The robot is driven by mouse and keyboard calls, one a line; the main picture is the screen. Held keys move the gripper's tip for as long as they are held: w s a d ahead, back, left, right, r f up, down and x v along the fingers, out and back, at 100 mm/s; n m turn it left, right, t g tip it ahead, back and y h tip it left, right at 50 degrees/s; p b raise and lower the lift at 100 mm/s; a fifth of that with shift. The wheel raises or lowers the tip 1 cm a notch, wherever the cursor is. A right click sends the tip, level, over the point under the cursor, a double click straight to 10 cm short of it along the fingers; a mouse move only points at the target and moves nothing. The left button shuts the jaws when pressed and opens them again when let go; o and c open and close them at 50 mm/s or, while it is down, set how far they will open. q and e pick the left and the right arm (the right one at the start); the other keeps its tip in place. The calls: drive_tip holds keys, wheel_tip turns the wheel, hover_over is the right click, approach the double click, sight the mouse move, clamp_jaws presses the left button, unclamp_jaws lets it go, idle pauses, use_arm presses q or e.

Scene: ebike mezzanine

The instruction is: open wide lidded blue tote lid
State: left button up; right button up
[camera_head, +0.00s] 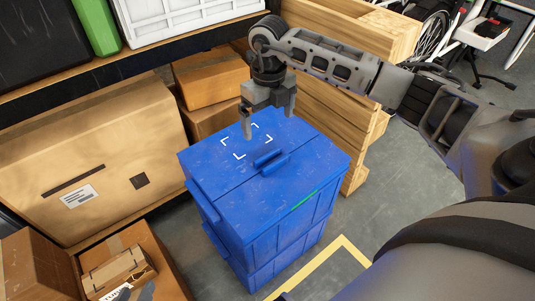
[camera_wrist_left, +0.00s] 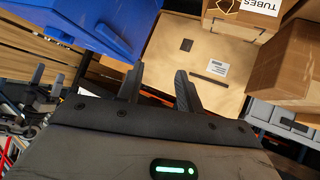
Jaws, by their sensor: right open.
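The wide blue tote (camera_head: 270,235) stands on the floor in the middle of the head view. Its blue lid (camera_head: 215,165) lies flat and closed, with small raised handles (camera_head: 268,160) near its middle and white corner marks. My right gripper (camera_head: 268,118) is open, fingers pointing down over the far part of the lid; whether the fingertips touch it I cannot tell. Part of the tote (camera_wrist_left: 95,22) also shows at the top left of the left wrist view. My left gripper (camera_wrist_left: 160,88) is open and empty in that view; it is outside the head view.
A large cardboard box (camera_head: 95,165) stands left of the tote, below a shelf with a white crate (camera_head: 170,15). Smaller cartons (camera_head: 125,265) lie at the lower left. A wooden crate (camera_head: 330,105) stands close behind the tote. Grey floor with a yellow line (camera_head: 325,265) is clear in front.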

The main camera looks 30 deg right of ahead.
sight(268, 154)
wheel_tip(268, 154, down, 11)
drive_tip(key=shift+f+b, duration=0.1)
drive_tip(key=shift+b, duration=1.1)
drive_tip(key=shift+f, duration=0.3)
use_arm(q)
drive_tip(key=shift+w+d+r+t+h, duration=0.2)
drive_tip(key=shift+r+t, duration=0.2)
drive_tip(key=shift+r, duration=0.15)
drive_tip(key=shift+w+d+r+t+h, duration=0.1)
drive_tip(key=shift+d+r+t+h, duration=0.1)
drive_tip(key=shift+r+t, duration=0.3)
use_arm(e)
drive_tip(key=shift+c, duration=0.3)
